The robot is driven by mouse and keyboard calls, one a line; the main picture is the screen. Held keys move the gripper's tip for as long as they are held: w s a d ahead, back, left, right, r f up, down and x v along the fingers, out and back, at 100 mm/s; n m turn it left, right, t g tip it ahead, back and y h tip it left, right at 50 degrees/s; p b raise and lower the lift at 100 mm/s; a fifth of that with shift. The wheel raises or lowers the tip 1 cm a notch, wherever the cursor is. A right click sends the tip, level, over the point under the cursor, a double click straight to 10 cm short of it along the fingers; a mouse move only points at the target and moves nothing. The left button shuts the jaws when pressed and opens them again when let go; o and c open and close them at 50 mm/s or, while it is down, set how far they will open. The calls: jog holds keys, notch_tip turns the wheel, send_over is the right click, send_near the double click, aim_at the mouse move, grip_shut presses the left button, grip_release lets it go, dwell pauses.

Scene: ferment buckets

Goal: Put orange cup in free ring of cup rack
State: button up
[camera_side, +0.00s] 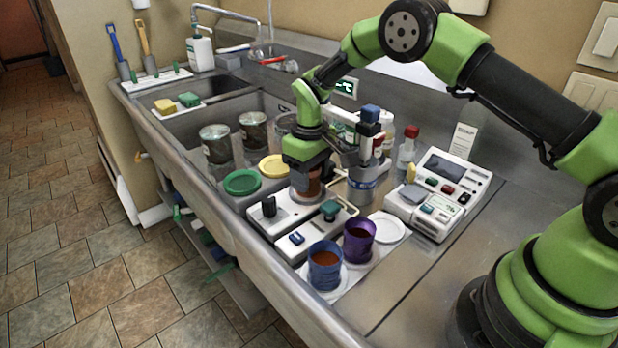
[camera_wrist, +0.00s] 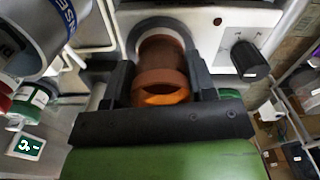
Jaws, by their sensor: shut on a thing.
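The orange cup (camera_side: 306,183) is between the fingers of my gripper (camera_side: 308,168) in the side view, just above or on a round grey seat of a white device; contact with the seat is unclear. In the wrist view the orange cup (camera_wrist: 161,88) shows between both fingers of my gripper (camera_wrist: 162,78), which is shut on it. The cup rack (camera_side: 350,278) is a white tray at the front right. A blue cup (camera_side: 325,268) and a purple cup (camera_side: 358,240) stand in it. Its right ring (camera_side: 388,228) looks empty.
The white device (camera_side: 280,215) has a black knob (camera_side: 268,206); a box with a green block (camera_side: 329,209) lies before the rack. A grey canister (camera_side: 362,188) stands close right of my gripper. A control unit (camera_side: 438,195) is right of the rack. Jars and lids are left.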

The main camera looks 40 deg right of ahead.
notch_tip(320, 180, up, 21)
jog(key=s+d+m, duration=0.3)
jog(key=s+d, duration=0.1)
jog(key=s, duration=0.3)
jog(key=s+d+m, duration=0.2)
jog(key=s+m, duration=0.1)
jog(key=s, duration=0.5)
jog(key=f, duration=1.9)
jog(key=shift+s+a+f, duration=0.15)
jog(key=shift+s+a, duration=0.05)
jog(key=shift+s, duration=0.05)
jog(key=shift+f, duration=2.45)
jog(key=shift+f, duration=0.15)
jog(key=o, duration=0.7)
